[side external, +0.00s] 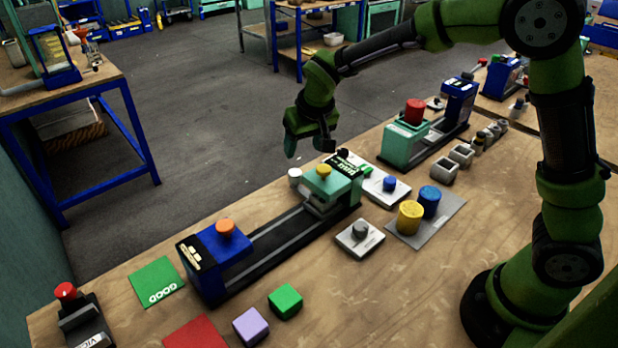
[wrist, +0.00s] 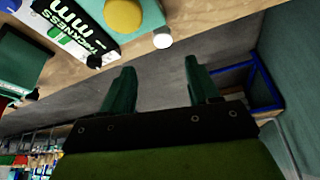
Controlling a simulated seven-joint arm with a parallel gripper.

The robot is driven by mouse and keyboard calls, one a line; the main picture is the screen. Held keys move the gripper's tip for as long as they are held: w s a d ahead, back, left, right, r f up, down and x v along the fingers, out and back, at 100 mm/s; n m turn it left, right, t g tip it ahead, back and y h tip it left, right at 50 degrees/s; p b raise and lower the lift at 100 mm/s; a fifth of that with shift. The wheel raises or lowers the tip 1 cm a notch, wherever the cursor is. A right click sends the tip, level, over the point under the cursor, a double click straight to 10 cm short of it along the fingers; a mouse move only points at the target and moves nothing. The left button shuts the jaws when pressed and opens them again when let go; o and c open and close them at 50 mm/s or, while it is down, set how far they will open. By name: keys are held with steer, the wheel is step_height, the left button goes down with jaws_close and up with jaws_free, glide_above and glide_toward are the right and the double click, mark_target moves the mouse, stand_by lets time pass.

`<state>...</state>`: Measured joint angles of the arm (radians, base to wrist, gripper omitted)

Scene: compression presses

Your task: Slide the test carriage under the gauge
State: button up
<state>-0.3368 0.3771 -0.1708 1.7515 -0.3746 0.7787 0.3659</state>
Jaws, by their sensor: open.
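A long dark rail (side external: 278,237) lies on the wooden bench. A blue block with an orange knob (side external: 226,228) stands at its near left end. A pale green block with a yellow knob (side external: 324,171) is at its far right end. A labelled unit with "mm" lettering, probably the gauge, stands beside that block; its label (wrist: 75,28) shows in the wrist view. I cannot tell for sure which part is the test carriage. My gripper (side external: 308,149) is open and empty, above and behind the pale green block, apart from it. Its two fingers (wrist: 160,78) show bare in the wrist view.
Yellow (side external: 410,217) and blue cylinders stand on a grey plate at the right. A second press with a red knob (side external: 414,111) is behind. Green and purple cubes (side external: 250,327) are in front.

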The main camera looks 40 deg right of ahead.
steer(key=v, duration=0.6)
steer(key=shift+r, duration=0.15)
steer(key=shift+s, duration=0.15)
steer(key=s+d+r+t+y, duration=0.1)
steer(key=s+r, duration=0.1)
steer(key=s, duration=0.9)
steer(key=s+d+r+m+t+y, duration=0.1)
steer(key=s+d+r+t+y, duration=0.1)
steer(key=s, duration=0.9)
steer(key=shift+s+d+r, duration=0.2)
steer(key=shift+d+r, duration=0.05)
